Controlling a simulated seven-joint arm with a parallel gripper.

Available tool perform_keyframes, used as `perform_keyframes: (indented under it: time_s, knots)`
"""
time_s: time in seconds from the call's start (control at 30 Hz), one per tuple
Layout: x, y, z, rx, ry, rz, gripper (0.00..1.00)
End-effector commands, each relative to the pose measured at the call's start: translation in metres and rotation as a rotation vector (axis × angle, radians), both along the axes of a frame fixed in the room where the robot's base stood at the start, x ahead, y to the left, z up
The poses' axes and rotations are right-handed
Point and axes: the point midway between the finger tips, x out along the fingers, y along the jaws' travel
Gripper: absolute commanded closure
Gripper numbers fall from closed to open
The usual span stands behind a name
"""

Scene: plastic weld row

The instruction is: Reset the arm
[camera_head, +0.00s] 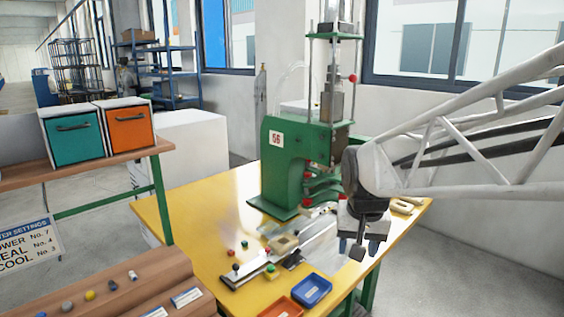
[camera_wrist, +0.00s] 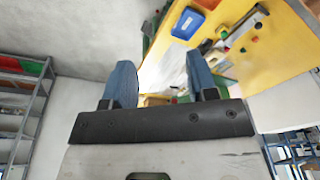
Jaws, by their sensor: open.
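My gripper (camera_head: 358,250) hangs at the end of my white lattice arm, over the right front part of the yellow table (camera_head: 190,240). In the wrist view my gripper (camera_wrist: 160,88) shows two blue fingers spread apart with nothing between them. The green welding press (camera_head: 283,165), marked 56, stands on the table behind and to the left of my gripper. A metal slide with a beige part (camera_head: 284,243) runs along the table in front of the press.
A blue tray (camera_head: 312,290) and an orange tray (camera_head: 281,307) lie at the table's front edge. A wooden stepped rack (camera_head: 150,285) with knobs is at lower left. Teal (camera_head: 75,140) and orange (camera_head: 130,130) boxes sit on a bench. Open floor lies right of the table.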

Motion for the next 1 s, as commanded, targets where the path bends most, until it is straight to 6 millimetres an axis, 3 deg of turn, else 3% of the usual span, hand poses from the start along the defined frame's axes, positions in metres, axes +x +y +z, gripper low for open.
perform_keyframes:
  time_s: [0.1,0.6,0.8,1.0]
  knots:
    - [-0.032,-0.007,0.0,-0.006,-0.012,0.02,0.47]
    - [-0.148,-0.026,-0.021,-0.032,-0.049,0.11,0.47]
    - [-0.174,-0.03,-0.03,-0.041,-0.058,0.132,0.47]
    - [-0.182,-0.031,-0.034,-0.043,-0.059,0.139,0.47]
